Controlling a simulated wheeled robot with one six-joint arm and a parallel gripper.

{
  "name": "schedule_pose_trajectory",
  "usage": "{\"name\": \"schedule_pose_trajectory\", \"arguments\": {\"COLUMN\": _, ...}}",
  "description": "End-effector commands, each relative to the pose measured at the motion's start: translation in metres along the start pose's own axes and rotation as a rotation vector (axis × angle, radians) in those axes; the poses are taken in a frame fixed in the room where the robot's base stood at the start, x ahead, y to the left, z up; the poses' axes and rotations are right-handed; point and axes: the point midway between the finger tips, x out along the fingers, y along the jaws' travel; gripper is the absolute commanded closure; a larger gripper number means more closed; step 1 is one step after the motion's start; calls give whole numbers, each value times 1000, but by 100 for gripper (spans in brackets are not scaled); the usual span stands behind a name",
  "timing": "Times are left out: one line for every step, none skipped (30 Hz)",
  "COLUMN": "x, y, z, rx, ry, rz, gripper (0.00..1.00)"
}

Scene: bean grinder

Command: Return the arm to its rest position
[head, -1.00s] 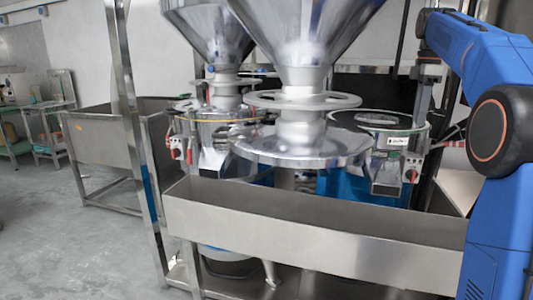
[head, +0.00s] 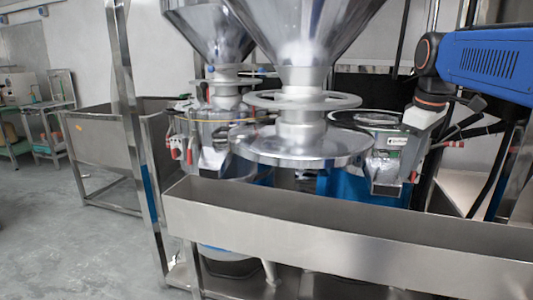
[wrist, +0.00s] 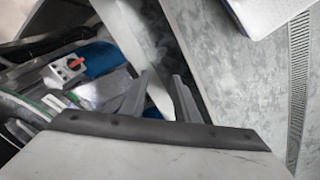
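My blue arm (head: 487,62) reaches in from the right edge of the head view, with its wrist bent down beside the right grinder. In the wrist view my gripper (wrist: 160,80) shows two grey fingers standing apart with nothing held between them. The right grinder (head: 388,160) is behind and left of my wrist in the head view. A grinder part with a red-marked switch (wrist: 68,68) shows at the left of the wrist view. In the head view the fingertips are hard to make out.
A long steel trough (head: 330,225) crosses the front. A large steel hopper (head: 300,35) with round plates stands in the middle, and another hopper (head: 212,35) is behind it. A steel bin (head: 100,150) stands at left. The grey floor (head: 70,240) is clear at lower left.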

Motion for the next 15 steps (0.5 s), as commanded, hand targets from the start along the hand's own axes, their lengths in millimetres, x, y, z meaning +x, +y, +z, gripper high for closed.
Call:
{"name": "schedule_pose_trajectory", "arguments": {"x": 7, "y": -17, "z": 10, "rx": 34, "ry": 10, "rz": 7, "gripper": 72}}
{"name": "schedule_pose_trajectory", "arguments": {"x": 12, "y": -25, "z": 15, "rx": 58, "ry": 16, "rz": 11, "gripper": 72}}
{"name": "schedule_pose_trajectory", "arguments": {"x": 18, "y": -36, "z": 22, "rx": 89, "ry": 25, "rz": 17, "gripper": 72}}
{"name": "schedule_pose_trajectory", "arguments": {"x": 23, "y": -44, "z": 28, "rx": 113, "ry": 32, "rz": 20, "gripper": 72}}
{"name": "schedule_pose_trajectory", "arguments": {"x": 29, "y": -52, "z": 33, "rx": 136, "ry": 39, "rz": 24, "gripper": 72}}
{"name": "schedule_pose_trajectory", "arguments": {"x": 36, "y": -63, "z": 40, "rx": 168, "ry": 48, "rz": 28, "gripper": 72}}
{"name": "schedule_pose_trajectory", "arguments": {"x": 42, "y": -71, "z": 46, "rx": 192, "ry": 56, "rz": 31, "gripper": 72}}
{"name": "schedule_pose_trajectory", "arguments": {"x": 48, "y": -79, "z": 51, "rx": 216, "ry": 63, "rz": 34, "gripper": 72}}
{"name": "schedule_pose_trajectory", "arguments": {"x": 56, "y": -90, "z": 59, "rx": 247, "ry": 72, "rz": 37, "gripper": 72}}
{"name": "schedule_pose_trajectory", "arguments": {"x": 62, "y": -98, "z": 65, "rx": 271, "ry": 81, "rz": 40, "gripper": 72}}
{"name": "schedule_pose_trajectory", "arguments": {"x": 69, "y": -106, "z": 71, "rx": 294, "ry": 88, "rz": 41, "gripper": 72}}
{"name": "schedule_pose_trajectory", "arguments": {"x": 78, "y": -116, "z": 79, "rx": 327, "ry": 98, "rz": 43, "gripper": 72}}
{"name": "schedule_pose_trajectory", "arguments": {"x": 85, "y": -124, "z": 85, "rx": 350, "ry": 107, "rz": 46, "gripper": 72}}
{"name": "schedule_pose_trajectory", "arguments": {"x": 92, "y": -131, "z": 91, "rx": 374, "ry": 114, "rz": 46, "gripper": 72}}
{"name": "schedule_pose_trajectory", "arguments": {"x": 102, "y": -142, "z": 99, "rx": 406, "ry": 126, "rz": 47, "gripper": 72}}
